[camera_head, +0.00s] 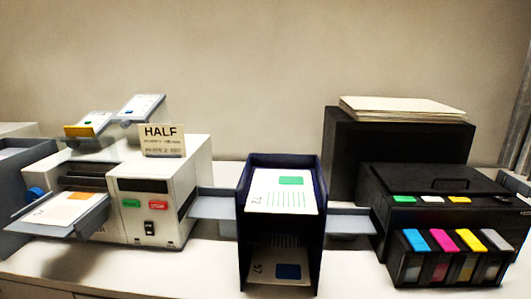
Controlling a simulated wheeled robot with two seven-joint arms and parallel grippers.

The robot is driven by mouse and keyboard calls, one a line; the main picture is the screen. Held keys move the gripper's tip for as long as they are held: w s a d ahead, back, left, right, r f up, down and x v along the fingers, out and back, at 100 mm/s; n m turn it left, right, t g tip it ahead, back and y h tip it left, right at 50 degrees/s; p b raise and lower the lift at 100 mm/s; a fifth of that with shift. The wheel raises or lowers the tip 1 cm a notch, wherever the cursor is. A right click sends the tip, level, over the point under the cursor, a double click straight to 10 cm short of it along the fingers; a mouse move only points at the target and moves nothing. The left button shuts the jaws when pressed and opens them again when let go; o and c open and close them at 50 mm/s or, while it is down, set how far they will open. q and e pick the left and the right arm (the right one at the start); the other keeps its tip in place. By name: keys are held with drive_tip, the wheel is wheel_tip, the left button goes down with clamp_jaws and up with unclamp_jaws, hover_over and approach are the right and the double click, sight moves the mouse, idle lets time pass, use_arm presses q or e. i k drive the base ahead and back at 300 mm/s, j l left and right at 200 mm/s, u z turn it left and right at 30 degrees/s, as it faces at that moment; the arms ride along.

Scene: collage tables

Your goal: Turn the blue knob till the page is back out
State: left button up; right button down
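The blue knob (35,193) is on the left side of the cream machine (150,200), at the left of the head view. A page (68,208) with an orange block lies face up on the grey tray (40,230) at the machine's front, beside the knob. The page's far end is close to the dark slot (85,183); I cannot tell whether any of it is inside. Neither of my grippers is in view.
A "HALF" sign (162,141) stands on the machine. A dark blue two-level rack (282,232) holding printed pages stands in the middle. At right is a black printer (430,190) with coloured cartridges (453,250) in front. The table front between machine and rack is clear.

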sight(32, 194)
drive_tip(key=u, duration=1.45)
